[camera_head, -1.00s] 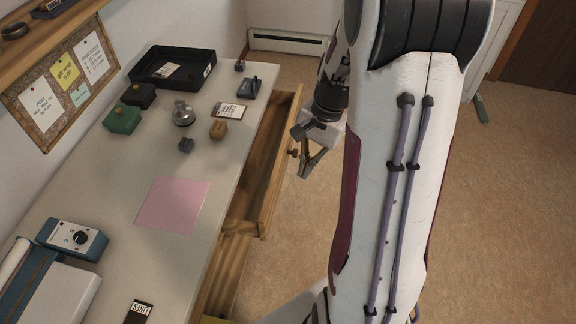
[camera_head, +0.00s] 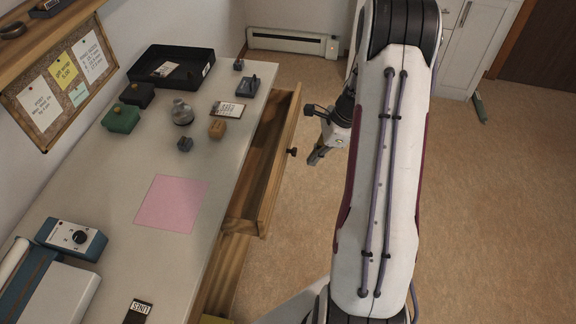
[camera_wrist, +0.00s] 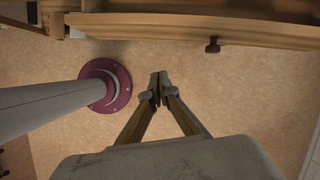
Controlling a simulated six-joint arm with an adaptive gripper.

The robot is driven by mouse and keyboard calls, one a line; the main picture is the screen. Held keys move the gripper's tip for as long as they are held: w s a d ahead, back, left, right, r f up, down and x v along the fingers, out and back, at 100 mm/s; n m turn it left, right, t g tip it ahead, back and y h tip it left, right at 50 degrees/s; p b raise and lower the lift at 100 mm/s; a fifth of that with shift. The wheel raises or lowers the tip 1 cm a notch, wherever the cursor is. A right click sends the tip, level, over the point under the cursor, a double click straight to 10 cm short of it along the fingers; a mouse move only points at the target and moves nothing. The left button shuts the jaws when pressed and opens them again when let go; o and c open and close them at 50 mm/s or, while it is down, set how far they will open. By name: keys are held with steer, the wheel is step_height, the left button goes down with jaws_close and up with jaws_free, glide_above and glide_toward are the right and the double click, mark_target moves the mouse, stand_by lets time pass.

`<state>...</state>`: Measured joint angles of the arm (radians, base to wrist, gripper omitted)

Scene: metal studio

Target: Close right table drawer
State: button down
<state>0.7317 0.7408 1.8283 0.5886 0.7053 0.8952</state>
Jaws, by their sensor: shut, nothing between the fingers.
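The right table drawer (camera_head: 283,155) is a wooden drawer that stands pulled out from the table's right side. Its front carries a dark round knob (camera_head: 292,152). In the wrist view the drawer front (camera_wrist: 250,32) runs along the top, with its knob (camera_wrist: 212,46) right of centre. My gripper (camera_head: 315,160) is to the right of the drawer front, apart from it. In the wrist view the fingertips of my gripper (camera_wrist: 158,88) meet, empty, below and left of the knob, over the floor.
The table (camera_head: 115,175) holds a pink sheet (camera_head: 172,204), a black tray (camera_head: 172,70), a green box (camera_head: 121,118) and small items. Open floor (camera_head: 480,200) lies to the right. My arm fills the middle of the head view.

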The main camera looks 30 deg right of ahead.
steer(key=w+m, duration=0.1)
steer(key=w+d+m, duration=0.1)
steer(key=shift+d+r+m+t, duration=0.1)
steer(key=shift+r+m+t, duration=0.25)
steer(key=shift+m+t, duration=0.05)
steer(key=shift+f, duration=0.2)
glide_above(281, 175)
steer(key=s+d, duration=0.2)
step_height(281, 175, down, 9)
steer(key=shift+a, duration=0.15)
stand_by(0.4)
steer(key=shift+w+a, duration=0.1)
steer(key=shift+w, duration=0.05)
